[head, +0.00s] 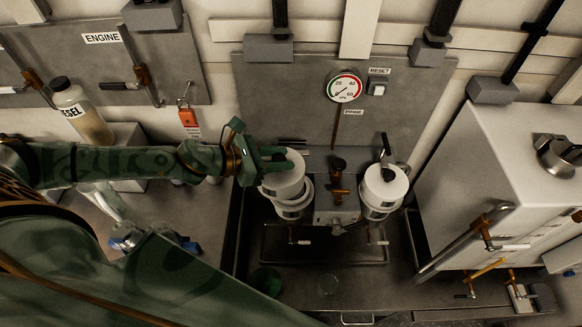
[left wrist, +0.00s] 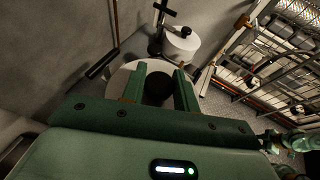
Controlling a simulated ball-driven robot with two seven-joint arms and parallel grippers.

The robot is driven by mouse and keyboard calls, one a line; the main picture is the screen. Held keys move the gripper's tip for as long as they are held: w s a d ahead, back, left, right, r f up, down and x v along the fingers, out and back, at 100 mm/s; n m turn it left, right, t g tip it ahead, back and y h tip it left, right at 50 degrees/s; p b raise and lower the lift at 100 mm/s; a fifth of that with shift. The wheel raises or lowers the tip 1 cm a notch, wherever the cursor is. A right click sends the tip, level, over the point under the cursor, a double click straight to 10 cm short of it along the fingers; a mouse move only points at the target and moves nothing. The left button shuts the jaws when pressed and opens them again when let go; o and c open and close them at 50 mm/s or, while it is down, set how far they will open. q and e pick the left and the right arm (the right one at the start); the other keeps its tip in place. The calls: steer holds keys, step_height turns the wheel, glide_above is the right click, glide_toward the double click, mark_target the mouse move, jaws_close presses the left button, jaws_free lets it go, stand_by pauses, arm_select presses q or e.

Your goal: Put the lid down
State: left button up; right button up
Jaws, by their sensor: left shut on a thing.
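My left gripper (head: 272,160) is shut on the dark knob (left wrist: 157,90) of a white round lid (head: 284,182). The lid also shows in the left wrist view (left wrist: 118,82), under the fingers (left wrist: 158,82). In the head view the lid overlaps the top of the left white filter housing (head: 294,209), slightly to its left. I cannot tell whether the two touch. The lid hides most of the housing's top. My right gripper is not seen.
A second white housing (head: 382,194) with a dark knob stands to the right, past a brass valve (head: 338,166). A gauge (head: 344,86) is on the panel behind. A diesel bottle (head: 82,112) stands at left.

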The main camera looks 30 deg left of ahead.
mark_target(291, 171)
arm_select(q)
steer(key=w+f, duration=0.2)
steer(key=f, duration=0.1)
steer(key=w+d+f+b, duration=0.1)
steer(key=f, duration=0.1)
steer(key=shift+w+f, duration=0.1)
steer(key=shift+w, duration=0.25)
steer(key=shift+w+d+f+b, duration=0.15)
steer(key=shift+f+b, duration=0.25)
steer(key=shift+f, duration=1.25)
steer(key=shift+f, duration=0.1)
steer(key=shift+f+b, duration=0.55)
steer(key=o, duration=1.1)
steer(key=shift+r, duration=0.15)
